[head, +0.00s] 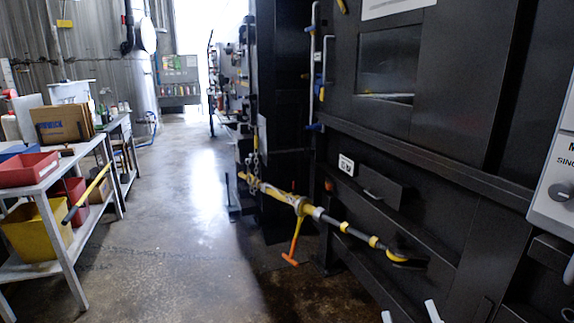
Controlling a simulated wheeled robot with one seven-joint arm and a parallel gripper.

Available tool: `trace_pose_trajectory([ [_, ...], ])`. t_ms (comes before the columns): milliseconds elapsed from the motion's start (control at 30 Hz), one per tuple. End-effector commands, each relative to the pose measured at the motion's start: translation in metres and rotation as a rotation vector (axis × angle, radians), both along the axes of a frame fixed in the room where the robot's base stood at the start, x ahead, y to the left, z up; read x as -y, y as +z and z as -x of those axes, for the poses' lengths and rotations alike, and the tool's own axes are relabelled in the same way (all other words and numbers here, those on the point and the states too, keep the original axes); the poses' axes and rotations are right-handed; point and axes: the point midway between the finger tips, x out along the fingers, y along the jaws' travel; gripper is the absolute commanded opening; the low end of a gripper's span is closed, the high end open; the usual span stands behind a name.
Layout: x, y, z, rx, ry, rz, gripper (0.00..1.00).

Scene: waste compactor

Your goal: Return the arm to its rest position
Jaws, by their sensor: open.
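Two pale fingertips of my gripper (409,313) show at the bottom edge of the head view, right of centre. They are spread apart with nothing visible between them. The rest of the gripper and most of my arm are out of the picture. Behind and above them stands the black waste compactor (440,110), with a small window in its upper door. A long yellow and black bar (335,222) slants across its lower front, with a chain at its left end. An orange T-shaped handle (295,240) hangs below the bar.
A grey control panel (552,205) juts in at the right edge. On the left, a metal workbench (60,180) holds a red bin (28,170) and a cardboard box (62,124), with a yellow bin (36,232) below. The concrete floor (180,220) between is clear.

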Motion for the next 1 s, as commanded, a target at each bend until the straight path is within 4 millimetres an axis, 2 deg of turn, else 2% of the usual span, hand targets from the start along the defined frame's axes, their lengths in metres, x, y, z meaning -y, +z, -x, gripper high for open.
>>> trace_pose_trajectory([
  [33, -0.002, -0.012, 0.018, -0.019, 0.028, -0.028, 0.52],
  [200, -0.008, -0.039, 0.076, -0.061, 0.104, -0.143, 0.52],
  [433, -0.007, -0.063, 0.155, -0.136, 0.145, -0.302, 0.52],
  [700, 0.001, -0.084, 0.243, -0.283, 0.107, -0.455, 0.52],
  [900, 0.005, -0.104, 0.295, -0.427, 0.051, -0.491, 0.52],
  [1000, 0.006, -0.112, 0.311, -0.473, 0.033, -0.494, 0.52],
])
